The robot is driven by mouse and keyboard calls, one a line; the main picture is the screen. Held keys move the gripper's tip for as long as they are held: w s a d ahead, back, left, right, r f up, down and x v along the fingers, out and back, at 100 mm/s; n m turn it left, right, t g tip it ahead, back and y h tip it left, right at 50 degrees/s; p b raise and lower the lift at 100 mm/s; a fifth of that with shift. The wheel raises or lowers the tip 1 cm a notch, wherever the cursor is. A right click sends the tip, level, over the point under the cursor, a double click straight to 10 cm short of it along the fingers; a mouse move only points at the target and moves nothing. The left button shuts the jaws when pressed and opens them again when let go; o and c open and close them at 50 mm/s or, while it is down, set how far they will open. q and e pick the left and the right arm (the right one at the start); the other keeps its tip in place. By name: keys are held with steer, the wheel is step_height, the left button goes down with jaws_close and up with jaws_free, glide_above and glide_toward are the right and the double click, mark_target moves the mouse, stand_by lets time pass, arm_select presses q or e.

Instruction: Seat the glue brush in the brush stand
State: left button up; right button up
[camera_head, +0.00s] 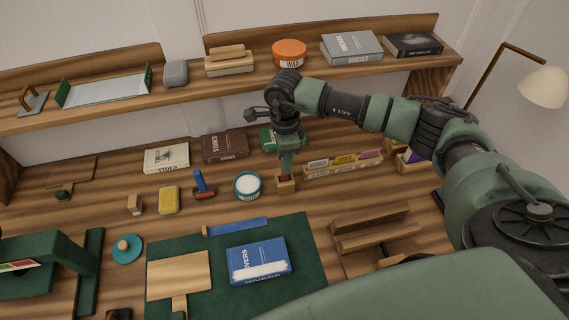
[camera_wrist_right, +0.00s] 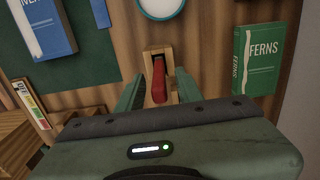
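The brush stand (camera_head: 286,187) is a small wooden block on the bench, below my right gripper. The glue brush (camera_wrist_right: 158,82) shows as a red handle standing in the stand's slot in the right wrist view; its lower end is hidden. My right gripper (camera_wrist_right: 158,88) points down over the stand, one green finger on each side of the red handle, with gaps visible between fingers and handle. It also shows in the head view (camera_head: 286,164). My left gripper is not in view.
A white-topped tub (camera_head: 247,186) and a blue-handled tool (camera_head: 204,184) stand left of the stand. A green book (camera_wrist_right: 257,60) lies close by. A blue book (camera_head: 258,259) lies on the green mat (camera_head: 309,254).

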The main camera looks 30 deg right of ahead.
step_height(320, 180, up, 9)
steer(key=shift+r+b, duration=0.15)
steer(key=shift+b, duration=0.75)
steer(key=shift+r, duration=0.3)
